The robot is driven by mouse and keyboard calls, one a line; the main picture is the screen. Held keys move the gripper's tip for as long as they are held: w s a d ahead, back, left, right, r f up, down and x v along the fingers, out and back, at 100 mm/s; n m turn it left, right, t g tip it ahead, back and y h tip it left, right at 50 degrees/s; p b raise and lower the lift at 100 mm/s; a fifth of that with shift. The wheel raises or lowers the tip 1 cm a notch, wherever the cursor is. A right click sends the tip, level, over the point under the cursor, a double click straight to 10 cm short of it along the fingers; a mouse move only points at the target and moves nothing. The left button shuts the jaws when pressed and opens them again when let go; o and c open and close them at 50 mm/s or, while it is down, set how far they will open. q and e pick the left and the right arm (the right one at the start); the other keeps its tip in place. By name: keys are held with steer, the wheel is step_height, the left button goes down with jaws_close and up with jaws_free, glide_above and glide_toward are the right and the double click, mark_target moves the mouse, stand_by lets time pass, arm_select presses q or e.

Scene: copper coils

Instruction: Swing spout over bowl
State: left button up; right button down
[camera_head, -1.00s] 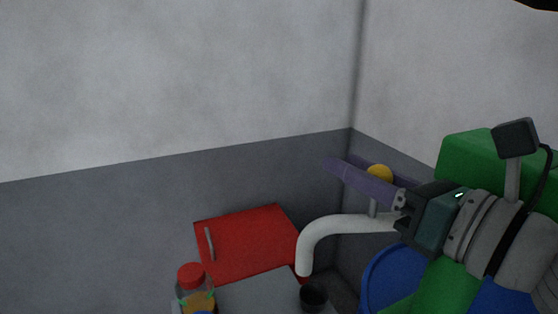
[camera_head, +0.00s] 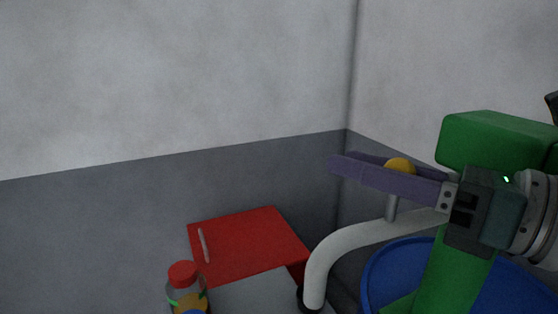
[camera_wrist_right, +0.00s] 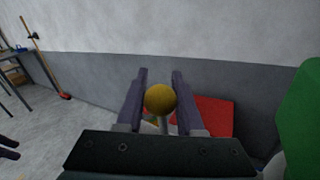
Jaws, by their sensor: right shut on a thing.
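The spout (camera_head: 350,240) is a white curved pipe whose open end points down, left of the blue round bowl (camera_head: 378,272). A short grey post on the spout carries a yellow knob (camera_head: 400,166). My right gripper (camera_head: 345,166) has its purple fingers on either side of the knob and is shut on it; the knob also shows between the fingers in the right wrist view (camera_wrist_right: 160,99). My right gripper hides part of the spout's right end.
A green stand (camera_head: 495,140) rises at the right, in front of the bowl. A red box-like thing with a grey handle (camera_head: 245,243) is at the left of the spout. A bottle with a red cap (camera_head: 184,285) stands nearer. Grey walls meet in a corner behind.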

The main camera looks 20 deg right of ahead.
steer(key=c, duration=0.5)
jaws_free()
steer(key=shift+c, duration=0.2)
steer(key=shift+w, duration=0.1)
